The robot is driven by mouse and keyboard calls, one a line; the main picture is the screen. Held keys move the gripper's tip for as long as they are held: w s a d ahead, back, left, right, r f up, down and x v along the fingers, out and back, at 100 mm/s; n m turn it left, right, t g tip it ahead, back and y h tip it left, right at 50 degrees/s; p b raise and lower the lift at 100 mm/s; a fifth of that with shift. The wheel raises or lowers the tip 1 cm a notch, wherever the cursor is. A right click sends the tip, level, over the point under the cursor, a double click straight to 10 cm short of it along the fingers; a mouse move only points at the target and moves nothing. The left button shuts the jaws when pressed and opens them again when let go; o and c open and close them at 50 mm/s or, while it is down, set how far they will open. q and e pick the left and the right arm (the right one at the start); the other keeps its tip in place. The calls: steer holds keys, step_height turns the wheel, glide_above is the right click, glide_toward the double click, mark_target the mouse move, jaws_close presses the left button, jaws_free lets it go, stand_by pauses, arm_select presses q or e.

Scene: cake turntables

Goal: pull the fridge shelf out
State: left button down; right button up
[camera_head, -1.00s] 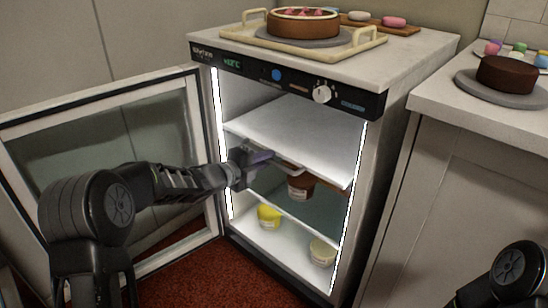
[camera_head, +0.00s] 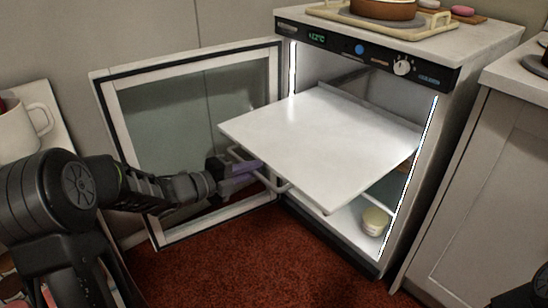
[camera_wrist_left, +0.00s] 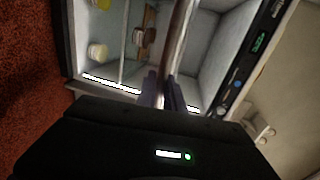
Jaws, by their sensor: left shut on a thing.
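The white fridge shelf (camera_head: 320,140) juts well out of the open fridge (camera_head: 462,120), level, its back part still between the fridge walls. A pale bar handle (camera_head: 272,183) runs along its front edge. My left gripper (camera_head: 252,170) is shut on this handle at the shelf's front left. In the left wrist view the fingers (camera_wrist_left: 164,92) close at the shelf (camera_wrist_left: 179,40), which shows nearly edge-on. The handle between the fingers is hard to make out there. My right gripper is not in view.
The glass fridge door (camera_head: 185,110) stands open at left. A cream-lidded jar (camera_head: 375,220) sits on the fridge floor; a yellow jar (camera_wrist_left: 97,51) shows in the wrist view. A tray (camera_head: 400,32) with a cake is on top. Red carpet (camera_head: 240,255) lies clear in front.

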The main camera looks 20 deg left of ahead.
arm_select(q)
steer(key=shift+f+v, duration=0.2)
steer(key=shift+v, duration=0.9)
steer(key=shift+f+v, duration=0.25)
steer(key=shift+v, duration=0.85)
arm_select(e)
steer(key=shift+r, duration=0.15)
arm_select(q)
steer(key=shift+s, duration=0.1)
steer(key=c, duration=1.5)
jaws_free()
steer(key=shift+o, duration=0.2)
